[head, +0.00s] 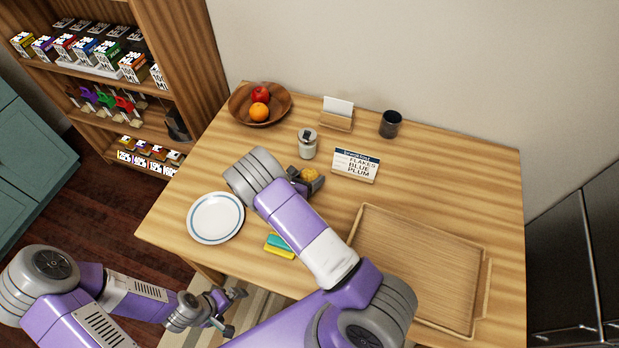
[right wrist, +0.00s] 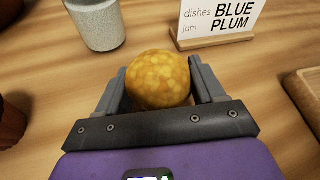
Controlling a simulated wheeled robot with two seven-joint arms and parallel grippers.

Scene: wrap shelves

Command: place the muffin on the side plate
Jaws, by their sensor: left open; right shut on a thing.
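The muffin (right wrist: 159,79) is round, yellow-brown and bumpy. My right gripper (right wrist: 160,88) is shut on it in the right wrist view, one finger on each side. In the head view the muffin (head: 309,174) shows small at the tip of my right gripper (head: 306,182), over the middle of the table; I cannot tell whether it touches the wood. The side plate (head: 215,217), white with a blue ring, lies empty at the table's left, to the left of my right gripper. My left gripper (head: 226,308) is open and empty, low beside the table's front edge.
A sponge (head: 279,245) lies right of the plate. A tray (head: 420,265) fills the right front. Behind stand a jar (head: 308,143), a menu sign (head: 355,164), a fruit bowl (head: 260,104), a card holder (head: 337,114) and a dark cup (head: 390,123).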

